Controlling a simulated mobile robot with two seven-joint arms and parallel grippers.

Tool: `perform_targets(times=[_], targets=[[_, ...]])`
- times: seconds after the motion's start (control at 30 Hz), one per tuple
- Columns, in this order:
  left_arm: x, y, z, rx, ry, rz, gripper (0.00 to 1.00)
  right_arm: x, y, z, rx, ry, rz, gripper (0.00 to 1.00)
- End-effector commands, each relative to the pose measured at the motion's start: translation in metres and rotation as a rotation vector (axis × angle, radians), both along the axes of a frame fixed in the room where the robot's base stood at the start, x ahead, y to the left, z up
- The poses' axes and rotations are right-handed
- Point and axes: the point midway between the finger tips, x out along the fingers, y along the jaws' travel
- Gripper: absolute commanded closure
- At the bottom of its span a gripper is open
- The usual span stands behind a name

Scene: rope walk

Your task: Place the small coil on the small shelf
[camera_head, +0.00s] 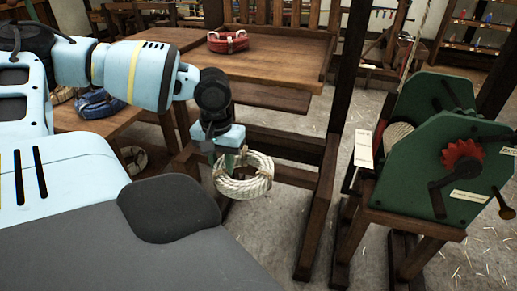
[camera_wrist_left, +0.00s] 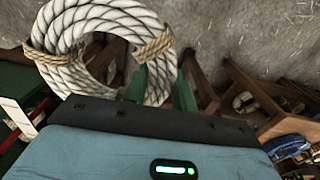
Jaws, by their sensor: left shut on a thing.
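A small cream rope coil (camera_head: 245,187) with tan bindings hangs from my left gripper (camera_head: 230,160) in the head view. The gripper is shut on the coil's upper edge and holds it in the air above the floor. In the left wrist view the coil (camera_wrist_left: 72,72) fills the upper left, beyond the green fingers of the left gripper (camera_wrist_left: 160,92). A narrow wooden shelf (camera_head: 262,97) sits below the front edge of the wooden table, behind and above the coil; I cannot tell if it is the small shelf. My right gripper is not in view.
A red coil (camera_head: 228,47) lies on the wooden table (camera_head: 285,65). A blue coil (camera_head: 100,103) lies on a lower bench at left. A green machine (camera_head: 430,160) with a red gear and crank stands at right. Wooden posts and frames stand between.

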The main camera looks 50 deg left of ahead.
Motion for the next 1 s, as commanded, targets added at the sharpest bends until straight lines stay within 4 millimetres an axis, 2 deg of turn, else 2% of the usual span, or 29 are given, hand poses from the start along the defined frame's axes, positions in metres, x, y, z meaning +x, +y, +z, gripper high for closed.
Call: perform_targets(times=[0.17,0.37,0.5,0.67,0.8,1.0], targets=[[-0.016,0.002,-0.020,-0.009,-0.009,0.048,1.00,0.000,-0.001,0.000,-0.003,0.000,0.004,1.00],[-0.020,-0.030,-0.052,-0.011,-0.011,0.023,1.00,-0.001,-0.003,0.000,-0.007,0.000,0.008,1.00],[-0.013,-0.065,-0.065,-0.009,-0.012,-0.043,1.00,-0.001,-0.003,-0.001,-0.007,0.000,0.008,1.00],[0.001,-0.115,-0.068,-0.005,-0.013,-0.161,1.00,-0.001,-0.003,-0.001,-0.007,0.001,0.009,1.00],[0.014,-0.161,-0.062,-0.002,-0.012,-0.295,1.00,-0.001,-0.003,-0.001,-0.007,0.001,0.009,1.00],[0.025,-0.209,-0.048,0.002,-0.009,-0.461,1.00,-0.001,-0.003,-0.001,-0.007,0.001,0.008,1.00]])
